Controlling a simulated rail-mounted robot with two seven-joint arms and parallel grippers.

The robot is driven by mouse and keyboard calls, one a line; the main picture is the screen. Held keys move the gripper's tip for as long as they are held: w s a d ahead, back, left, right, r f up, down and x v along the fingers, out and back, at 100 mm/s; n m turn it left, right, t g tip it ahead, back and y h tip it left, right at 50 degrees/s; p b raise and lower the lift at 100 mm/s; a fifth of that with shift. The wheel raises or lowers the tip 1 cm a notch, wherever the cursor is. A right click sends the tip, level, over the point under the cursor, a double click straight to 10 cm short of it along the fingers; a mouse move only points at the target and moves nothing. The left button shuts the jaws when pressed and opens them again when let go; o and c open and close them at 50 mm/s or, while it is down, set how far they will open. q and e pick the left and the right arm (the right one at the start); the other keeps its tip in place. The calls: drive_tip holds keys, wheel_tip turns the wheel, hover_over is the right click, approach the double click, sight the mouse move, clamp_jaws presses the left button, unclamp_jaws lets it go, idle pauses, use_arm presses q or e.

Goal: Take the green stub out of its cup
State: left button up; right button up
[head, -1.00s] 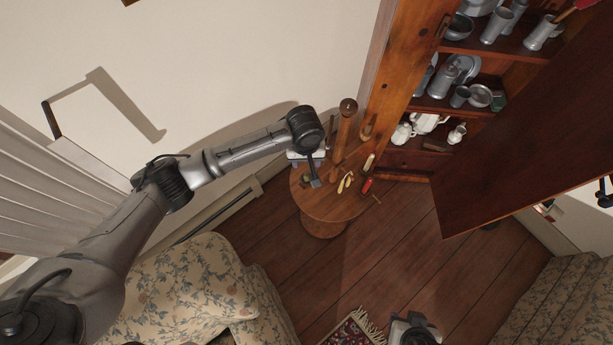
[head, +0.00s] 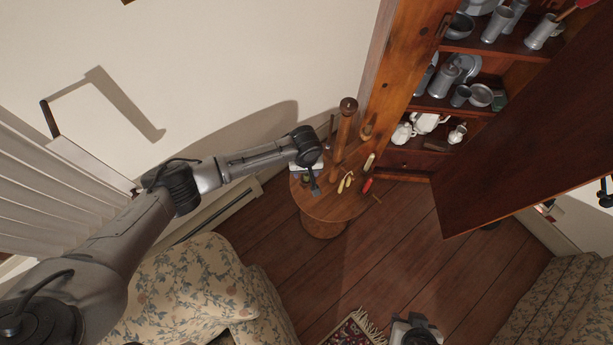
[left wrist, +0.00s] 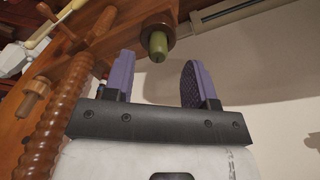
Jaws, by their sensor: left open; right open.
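The green stub (left wrist: 158,46) sits in a dark round wooden cup (left wrist: 149,26) at the top middle of the left wrist view. My left gripper (left wrist: 158,82) is open and empty, its two purple fingers apart. The stub shows ahead of the gap between the fingertips, with space between. In the head view my left gripper (head: 313,184) is over the left part of the round wooden table (head: 325,205); the cup is hard to make out beside it. My right gripper (head: 414,332) is low at the bottom edge, partly cut off, its fingers unclear.
A tall turned wooden post (head: 344,138) stands close right of my left gripper. A cream stick (head: 369,161), yellow pieces (head: 346,182) and a red piece (head: 367,186) lie on the table's right. The open cupboard door (head: 520,140) and shelves of pewter are further right.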

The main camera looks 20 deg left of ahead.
sight(307, 175)
use_arm(q)
drive_tip(key=shift+d+f, duration=0.1)
drive_tip(key=shift+f, duration=1.65)
clamp_jaws()
